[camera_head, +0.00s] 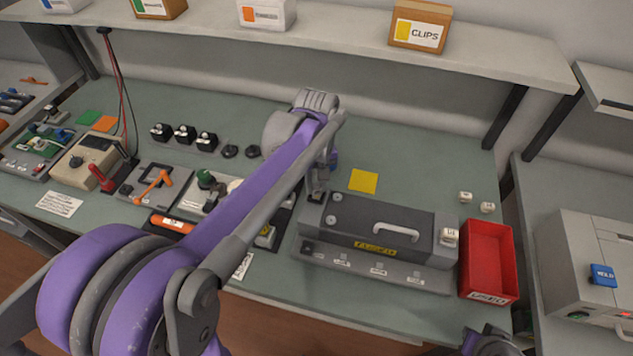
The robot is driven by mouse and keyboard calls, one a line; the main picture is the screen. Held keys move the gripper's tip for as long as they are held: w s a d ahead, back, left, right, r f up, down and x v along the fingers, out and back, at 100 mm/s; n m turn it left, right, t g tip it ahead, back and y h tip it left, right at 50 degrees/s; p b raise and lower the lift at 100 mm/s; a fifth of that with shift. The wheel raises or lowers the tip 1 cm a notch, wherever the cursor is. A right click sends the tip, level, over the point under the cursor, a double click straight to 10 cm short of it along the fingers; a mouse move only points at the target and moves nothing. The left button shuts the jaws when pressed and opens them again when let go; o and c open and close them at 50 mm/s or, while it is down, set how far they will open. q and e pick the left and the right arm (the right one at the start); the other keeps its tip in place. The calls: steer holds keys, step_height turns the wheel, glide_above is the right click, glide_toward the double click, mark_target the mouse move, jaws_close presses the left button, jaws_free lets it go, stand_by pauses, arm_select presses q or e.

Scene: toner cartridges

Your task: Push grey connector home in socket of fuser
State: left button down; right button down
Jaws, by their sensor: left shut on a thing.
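The fuser (385,222) is a dark grey box with a light handle and a yellow label, on a grey base on the green bench. My left gripper (318,193) points down at the fuser's back left corner. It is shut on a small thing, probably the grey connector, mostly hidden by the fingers. I cannot tell whether that thing touches the fuser, and I cannot make out the socket there. A pale block (450,237) sits at the fuser's right end. A dark part of my right arm (487,343) shows at the bottom edge; its fingers are not clear.
A red bin (488,262) stands close right of the fuser. Two small pale blocks (466,197) lie behind the bin. A yellow square (363,180) lies behind the fuser. A meter (95,160) and several tools crowd the left. A shelf (300,47) overhangs the back.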

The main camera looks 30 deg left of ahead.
arm_select(q)
steer(key=shift+f, duration=0.55)
steer(key=c, duration=0.6)
jaws_free()
step_height(320, 180, up, 11)
stand_by(0.4)
steer(key=s+d+f+m+t, duration=0.2)
steer(key=s+d+f+m, duration=0.1)
steer(key=s+f, duration=0.3)
steer(key=s+d+f+m+t, duration=0.3)
steer(key=s+f+m, duration=0.2)
steer(key=s+f, duration=0.2)
steer(key=shift+s+d+f+m+t, duration=0.3)
steer(key=shift+s+d, duration=0.1)
steer(key=shift+s, duration=0.4)
